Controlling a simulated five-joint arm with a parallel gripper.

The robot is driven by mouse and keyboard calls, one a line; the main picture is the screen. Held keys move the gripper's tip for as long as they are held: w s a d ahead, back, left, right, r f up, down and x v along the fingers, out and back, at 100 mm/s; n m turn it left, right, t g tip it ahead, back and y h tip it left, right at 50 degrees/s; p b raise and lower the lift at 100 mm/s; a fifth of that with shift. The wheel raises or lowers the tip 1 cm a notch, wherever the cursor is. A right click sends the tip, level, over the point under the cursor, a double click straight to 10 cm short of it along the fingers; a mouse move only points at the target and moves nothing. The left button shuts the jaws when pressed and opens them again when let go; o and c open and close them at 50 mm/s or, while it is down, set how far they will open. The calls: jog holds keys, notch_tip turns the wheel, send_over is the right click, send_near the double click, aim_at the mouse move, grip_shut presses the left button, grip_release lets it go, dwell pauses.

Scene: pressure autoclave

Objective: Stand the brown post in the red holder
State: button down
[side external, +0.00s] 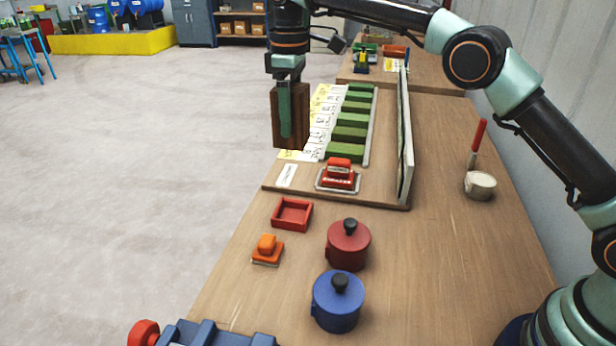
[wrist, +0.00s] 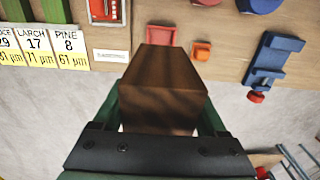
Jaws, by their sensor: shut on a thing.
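The brown post (side external: 303,116) is a dark wooden block held upright in the air by my gripper (side external: 286,112), which is shut on it. In the wrist view the post (wrist: 164,88) fills the middle, between the two green fingers. The red holder (side external: 292,214) is a small square open tray on the table, left of the red pot. In the side view the post is well above the table, beyond the holder. In the wrist view the holder (wrist: 160,36) shows just past the post's far end, partly hidden by it.
A red pot (side external: 348,244), a blue pot (side external: 337,300) and an orange-handled block (side external: 267,250) stand near the holder. Behind it is a board with green blocks (side external: 350,135), a red-handled tool (side external: 338,175) and an upright panel (side external: 404,135). A blue clamp (side external: 215,335) is at the front.

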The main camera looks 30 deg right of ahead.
jog(key=shift+a+f, duration=0.25)
jog(key=shift+f, duration=0.2)
notch_tip(320, 180, down, 19)
jog(key=shift+w+f, duration=0.1)
jog(key=shift+f, duration=0.1)
grip_release()
